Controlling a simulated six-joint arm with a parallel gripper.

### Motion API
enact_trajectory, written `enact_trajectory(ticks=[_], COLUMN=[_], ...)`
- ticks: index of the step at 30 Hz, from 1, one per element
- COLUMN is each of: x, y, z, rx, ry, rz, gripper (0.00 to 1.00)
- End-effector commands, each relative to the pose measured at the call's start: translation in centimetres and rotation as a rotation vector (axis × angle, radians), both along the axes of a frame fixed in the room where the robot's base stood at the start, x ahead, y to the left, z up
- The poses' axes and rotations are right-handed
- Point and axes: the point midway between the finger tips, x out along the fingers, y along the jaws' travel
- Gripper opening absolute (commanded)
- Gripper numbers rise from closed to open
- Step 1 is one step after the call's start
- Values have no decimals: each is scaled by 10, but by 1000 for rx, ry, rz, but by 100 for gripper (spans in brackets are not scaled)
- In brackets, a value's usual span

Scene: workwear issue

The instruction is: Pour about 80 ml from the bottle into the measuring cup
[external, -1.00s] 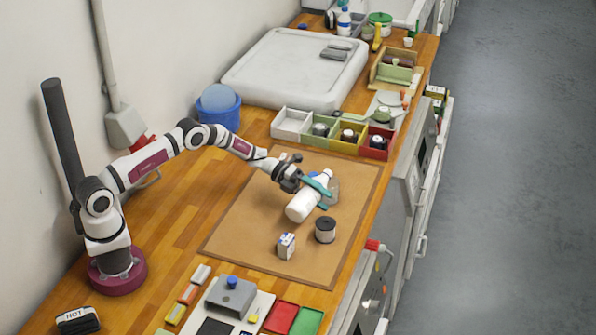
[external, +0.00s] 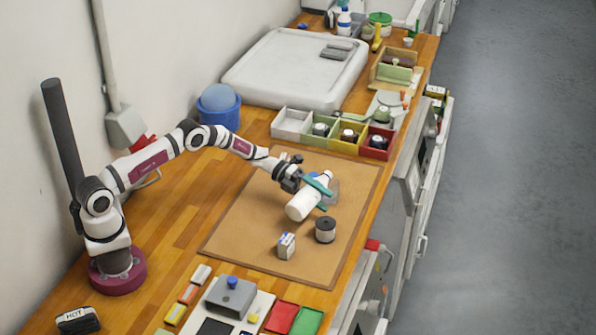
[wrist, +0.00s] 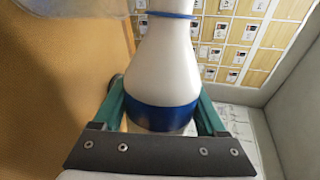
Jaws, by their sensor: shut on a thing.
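My gripper (external: 316,192) is shut on the white bottle (external: 301,206), with its teal fingers on either side of it. The bottle is tilted above the brown mat, its body toward the lower left and its neck toward the upper right. The wrist view shows the bottle (wrist: 164,75) with a blue band between the fingers and a blue ring at its neck; its mouth is out of frame. The clear measuring cup (external: 334,188) stands behind the bottle's neck and is partly hidden. I cannot make out any stream or the liquid level.
On the brown mat (external: 235,235) stand a dark-lidded jar (external: 325,231) and a small white-and-blue box (external: 286,246) in front of the bottle. Coloured bins (external: 345,137) line the mat's far side. Red and green trays (external: 281,317) lie near the front. The mat's left part is clear.

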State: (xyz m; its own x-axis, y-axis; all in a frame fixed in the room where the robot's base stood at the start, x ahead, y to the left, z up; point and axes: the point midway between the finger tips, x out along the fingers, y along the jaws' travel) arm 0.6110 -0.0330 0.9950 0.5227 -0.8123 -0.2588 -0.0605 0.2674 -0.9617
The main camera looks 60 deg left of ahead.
Motion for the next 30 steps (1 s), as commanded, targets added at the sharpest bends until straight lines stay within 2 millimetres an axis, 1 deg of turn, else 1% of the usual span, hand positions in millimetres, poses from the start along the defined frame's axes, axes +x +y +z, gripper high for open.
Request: enact_trajectory(ticks=[30], x=[-5], y=[-3], z=[-1], rx=[-28], ry=[45], rz=[0], gripper=[0])
